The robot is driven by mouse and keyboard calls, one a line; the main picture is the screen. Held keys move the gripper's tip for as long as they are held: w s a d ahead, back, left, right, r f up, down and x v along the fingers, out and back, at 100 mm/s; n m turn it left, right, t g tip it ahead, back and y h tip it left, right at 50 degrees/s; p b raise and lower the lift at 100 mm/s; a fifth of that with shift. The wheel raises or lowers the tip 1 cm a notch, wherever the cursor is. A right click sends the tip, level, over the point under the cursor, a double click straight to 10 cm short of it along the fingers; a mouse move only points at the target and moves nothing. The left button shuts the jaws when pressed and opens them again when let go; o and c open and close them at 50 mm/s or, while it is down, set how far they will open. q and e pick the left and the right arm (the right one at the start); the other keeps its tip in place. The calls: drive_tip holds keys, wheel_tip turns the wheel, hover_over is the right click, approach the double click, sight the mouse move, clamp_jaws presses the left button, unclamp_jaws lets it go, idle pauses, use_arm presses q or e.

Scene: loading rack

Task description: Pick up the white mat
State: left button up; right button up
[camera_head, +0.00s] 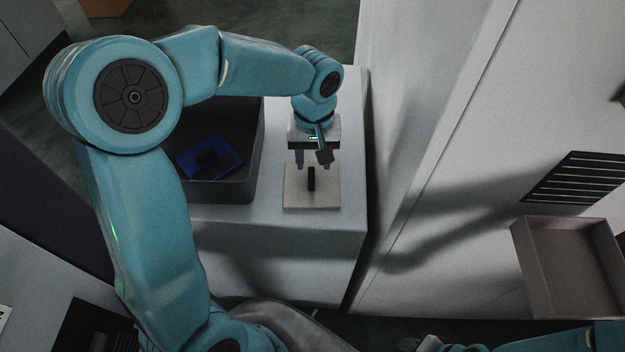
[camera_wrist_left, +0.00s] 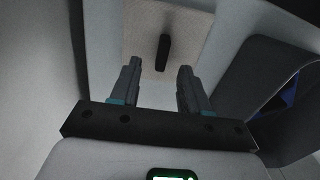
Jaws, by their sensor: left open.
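The white mat (camera_head: 296,197) is a small pale square lying on the white cabinet top, with a black upright handle (camera_head: 311,179) at its middle. My left gripper (camera_head: 313,163) is open and empty, pointing down just behind the handle in the head view. In the left wrist view the mat (camera_wrist_left: 190,38) and its handle (camera_wrist_left: 163,52) show beyond the two parted fingers (camera_wrist_left: 157,70). The handle lies between the finger lines and is apart from both fingers. My right gripper is not clearly in view; only part of the right arm shows at the lower right.
A dark grey bin (camera_head: 257,150) stands left of the mat on the cabinet (camera_head: 285,240), with a blue item (camera_head: 222,157) inside. A tall pale wall panel (camera_head: 420,130) rises to the right. An empty brown tray (camera_head: 570,262) is at the far right.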

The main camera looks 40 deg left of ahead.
sight(311, 175)
use_arm(q)
drive_tip(key=shift+s+a+f, duration=0.1)
drive_tip(key=shift+a+f, duration=0.1)
drive_tip(key=shift+f, duration=0.45)
wheel_tip(311, 175, down, 5)
drive_tip(key=shift+a+r+p, duration=0.1)
drive_tip(key=shift+r+p, duration=0.1)
drive_tip(key=shift+p, duration=0.4)
clamp_jaws()
